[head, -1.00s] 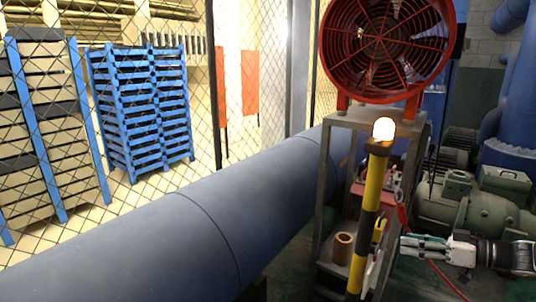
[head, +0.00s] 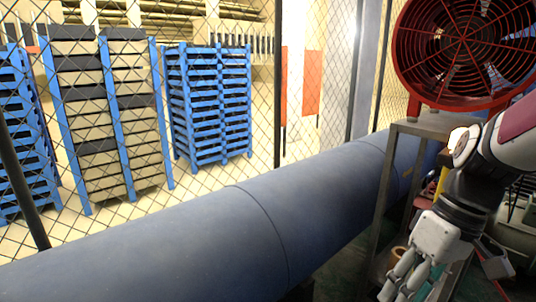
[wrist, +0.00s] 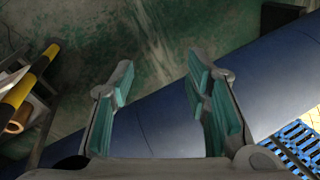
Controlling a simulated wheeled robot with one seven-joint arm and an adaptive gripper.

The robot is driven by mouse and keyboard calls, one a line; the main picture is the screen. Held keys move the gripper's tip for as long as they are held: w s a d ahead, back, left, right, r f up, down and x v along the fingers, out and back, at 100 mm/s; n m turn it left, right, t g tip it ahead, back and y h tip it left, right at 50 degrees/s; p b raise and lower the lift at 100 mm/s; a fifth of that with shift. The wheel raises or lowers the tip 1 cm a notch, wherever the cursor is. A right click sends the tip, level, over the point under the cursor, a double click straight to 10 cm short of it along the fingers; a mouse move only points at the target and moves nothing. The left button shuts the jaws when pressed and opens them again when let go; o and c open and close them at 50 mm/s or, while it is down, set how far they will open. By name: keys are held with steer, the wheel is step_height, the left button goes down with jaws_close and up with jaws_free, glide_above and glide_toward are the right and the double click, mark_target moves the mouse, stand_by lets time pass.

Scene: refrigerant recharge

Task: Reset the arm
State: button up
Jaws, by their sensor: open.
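My gripper (head: 405,282) hangs at the lower right of the head view, fingers pointing down, in front of the metal stand. In the wrist view my gripper (wrist: 160,105) shows two fingers with teal pads, spread apart with nothing between them. The green floor and the large blue pipe (wrist: 165,125) lie beyond the fingers. My arm comes in from the right edge of the head view and hides part of the stand.
The blue pipe (head: 215,235) runs diagonally across the head view. A red fan (head: 462,50) sits on the metal stand (head: 391,170). A wire fence separates blue racks (head: 210,105). In the wrist view, a yellow-black post (wrist: 28,82) and a copper-coloured cylinder (wrist: 20,116) are at left.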

steer(key=s+a+r+m+t+h, duration=0.1)
steer(key=s+r+m+h, duration=0.1)
steer(key=s, duration=0.6)
steer(key=s+a+r+m+t+h, duration=0.1)
steer(key=s+a+r+m, duration=0.1)
steer(key=s, duration=0.5)
step_height(320, 180, up, 16)
steer(key=t+p, duration=0.3)
steer(key=p, duration=1.2)
steer(key=shift+s, duration=0.15)
steer(key=shift+d, duration=0.1)
